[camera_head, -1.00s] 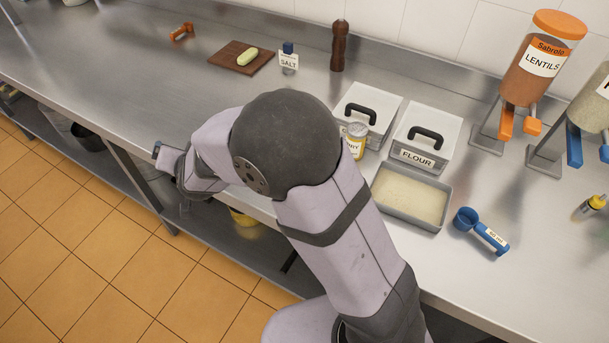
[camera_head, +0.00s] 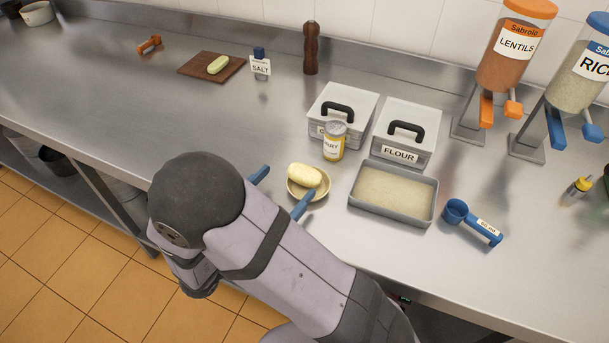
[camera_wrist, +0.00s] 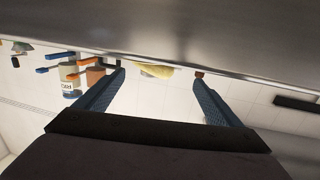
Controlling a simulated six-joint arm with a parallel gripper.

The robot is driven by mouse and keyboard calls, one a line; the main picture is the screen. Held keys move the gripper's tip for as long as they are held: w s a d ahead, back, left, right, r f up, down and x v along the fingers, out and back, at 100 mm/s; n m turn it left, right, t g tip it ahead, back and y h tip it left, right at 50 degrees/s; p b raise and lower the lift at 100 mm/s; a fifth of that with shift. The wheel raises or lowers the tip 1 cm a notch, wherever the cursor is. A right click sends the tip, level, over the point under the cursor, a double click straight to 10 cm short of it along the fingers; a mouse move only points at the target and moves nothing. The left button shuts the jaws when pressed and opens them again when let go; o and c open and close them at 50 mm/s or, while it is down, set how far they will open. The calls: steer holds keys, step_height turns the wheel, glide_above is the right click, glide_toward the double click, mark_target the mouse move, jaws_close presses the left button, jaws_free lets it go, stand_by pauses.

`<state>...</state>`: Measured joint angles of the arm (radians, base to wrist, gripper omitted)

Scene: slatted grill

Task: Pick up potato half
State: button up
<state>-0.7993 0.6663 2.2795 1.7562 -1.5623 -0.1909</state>
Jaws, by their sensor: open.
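A pale yellow, rounded piece (camera_head: 304,174), which looks like the potato half, sits in a small tan bowl (camera_head: 322,188) near the counter's front edge. Another pale yellow-green oblong piece (camera_head: 218,64) lies on a brown cutting board (camera_head: 190,68) at the back left; I cannot tell for sure which is the potato half. My gripper (camera_head: 281,189) is open and empty, its blue fingers pointing toward the bowl. One finger overlaps the bowl's near edge in the picture; contact cannot be told. In the wrist view, a yellowish shape (camera_wrist: 153,70) shows between the fingertips (camera_wrist: 159,77).
A yellow-labelled shaker (camera_head: 334,142), a flour container (camera_head: 404,133) and a grey tray (camera_head: 391,215) stand close beyond and right of the bowl. A blue scoop (camera_head: 474,222) lies further right. Salt (camera_head: 260,65) and a pepper mill (camera_head: 310,48) stand behind. The left counter is largely clear.

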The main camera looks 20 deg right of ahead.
mark_target(298, 180)
steer(key=shift+s+d+f, duration=0.1)
steer(key=shift+s+f, duration=0.3)
steer(key=shift+p+x, duration=0.3)
steer(key=shift+x, duration=0.75)
steer(key=shift+w+d+r+p, duration=0.15)
steer(key=shift+d+p, duration=0.15)
steer(key=shift+d, duration=0.25)
steer(key=shift+p+x, duration=0.55)
steer(key=shift+x, duration=1.45)
steer(key=shift+d, duration=0.1)
steer(key=shift+c, duration=0.3)
steer(key=c, duration=1)
